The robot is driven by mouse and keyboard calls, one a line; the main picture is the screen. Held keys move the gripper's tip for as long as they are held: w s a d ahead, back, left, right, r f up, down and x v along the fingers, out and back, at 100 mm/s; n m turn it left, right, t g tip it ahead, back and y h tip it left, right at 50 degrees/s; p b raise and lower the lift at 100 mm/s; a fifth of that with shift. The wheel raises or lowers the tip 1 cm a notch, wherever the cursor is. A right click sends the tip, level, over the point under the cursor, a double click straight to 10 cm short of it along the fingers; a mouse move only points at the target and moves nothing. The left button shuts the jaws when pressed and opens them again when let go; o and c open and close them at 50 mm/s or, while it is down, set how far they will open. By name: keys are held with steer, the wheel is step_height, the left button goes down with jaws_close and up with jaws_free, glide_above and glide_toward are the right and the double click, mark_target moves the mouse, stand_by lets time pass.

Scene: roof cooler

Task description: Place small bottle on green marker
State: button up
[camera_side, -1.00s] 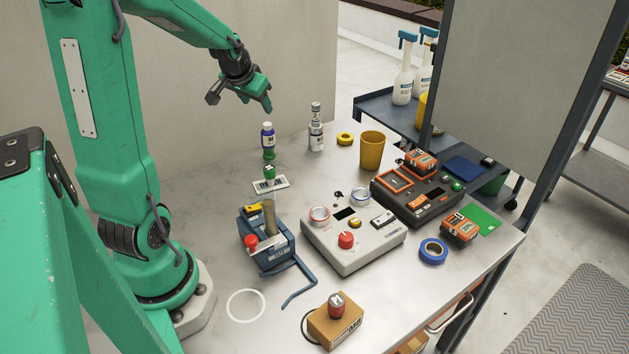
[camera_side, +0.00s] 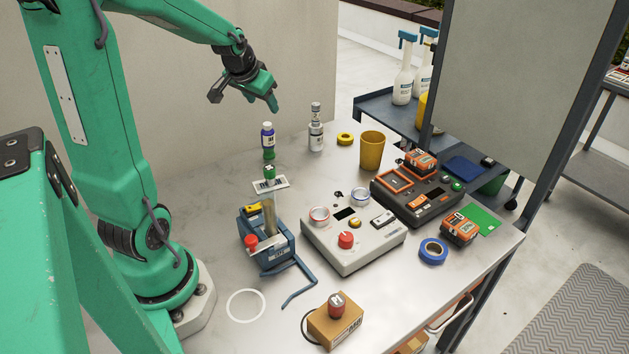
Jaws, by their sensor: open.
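A small dark blue bottle (camera_side: 268,136) with a white cap and label stands upright on a green piece near the back left of the table. A small grey-and-white bottle (camera_side: 316,109) stands on top of a larger white bottle (camera_side: 316,136) to its right. A flat green square (camera_side: 485,220) lies at the table's right side, partly covered by an orange-and-black battery pack. My gripper (camera_side: 245,95) is open and empty. It is in the air, above and to the left of the blue bottle, and apart from it.
A blue tool (camera_side: 272,262) with a bent bar stands at the front left. A light grey console (camera_side: 350,255), a dark console (camera_side: 395,200) and a yellow cup (camera_side: 372,150) take the middle and right. A white ring (camera_side: 246,306) lies on clear table at the front.

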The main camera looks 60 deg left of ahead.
steer(key=s+d+r+m+h, duration=0.1)
steer(key=s+d, duration=0.3)
steer(key=d, duration=0.4)
steer(key=s+d+r+m+h, duration=0.1)
steer(key=s+d, duration=0.3)
steer(key=d, duration=0.5)
steer(key=s+d+r+m+h, duration=0.1)
steer(key=s+d, duration=0.3)
steer(key=d, duration=0.4)
steer(key=shift+s+d+r+m+t+h, duration=0.15)
steer(key=shift+s+r+m+t+h, duration=0.15)
steer(key=shift+r+m, duration=0.5)
steer(key=shift+r, duration=0.1)
